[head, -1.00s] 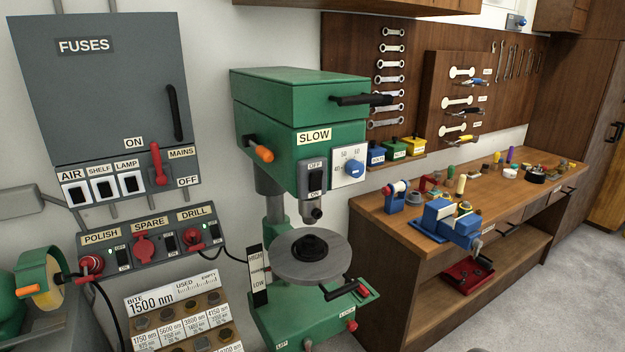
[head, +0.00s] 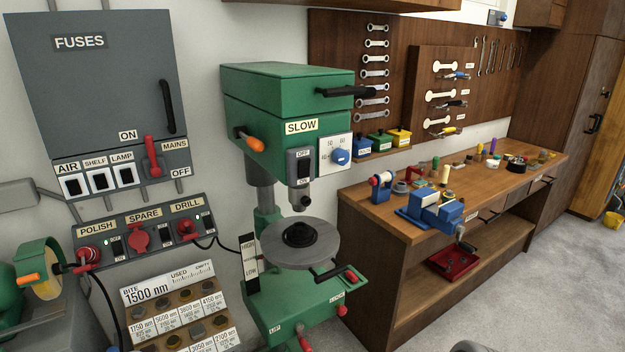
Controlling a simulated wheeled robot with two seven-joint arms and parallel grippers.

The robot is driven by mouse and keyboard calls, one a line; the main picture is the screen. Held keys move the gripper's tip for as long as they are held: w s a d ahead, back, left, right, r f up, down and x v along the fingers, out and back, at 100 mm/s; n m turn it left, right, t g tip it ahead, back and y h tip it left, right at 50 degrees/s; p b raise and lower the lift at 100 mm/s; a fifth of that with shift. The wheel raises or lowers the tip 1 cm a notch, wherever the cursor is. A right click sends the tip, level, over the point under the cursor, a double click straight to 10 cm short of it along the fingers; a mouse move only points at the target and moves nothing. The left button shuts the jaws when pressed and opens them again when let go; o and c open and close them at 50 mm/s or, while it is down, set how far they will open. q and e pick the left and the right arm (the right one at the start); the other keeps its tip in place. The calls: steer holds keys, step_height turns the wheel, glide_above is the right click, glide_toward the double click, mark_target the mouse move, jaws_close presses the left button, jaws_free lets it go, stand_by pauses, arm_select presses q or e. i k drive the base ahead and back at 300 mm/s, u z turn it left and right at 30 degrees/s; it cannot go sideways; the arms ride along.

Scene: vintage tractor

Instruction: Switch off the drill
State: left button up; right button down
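The green drill press (head: 290,110) stands in the middle of the head view against the white wall. Its front has a dark rocker switch (head: 304,166), with OFF above and ON below; which side is pressed is too small to tell. A SLOW label is above it and a blue dial (head: 340,156) is to its right. On the grey panel at left, the DRILL socket (head: 187,229) has a red plug in it, and a small switch with a green light (head: 204,224) beside it. Neither gripper is in view.
A fuse box (head: 100,90) with a red mains lever (head: 151,157) hangs at left. A bit rack (head: 180,310) is below the socket panel. A wooden workbench (head: 400,235) with a blue vise (head: 435,212) stands at right.

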mark_target(303, 166)
steer(key=k, duration=1.15)
steer(key=u, duration=0.65)
steer(key=i, duration=1.7)
steer(key=z, duration=0.65)
steer(key=i, duration=0.3)
steer(key=z, duration=0.25)
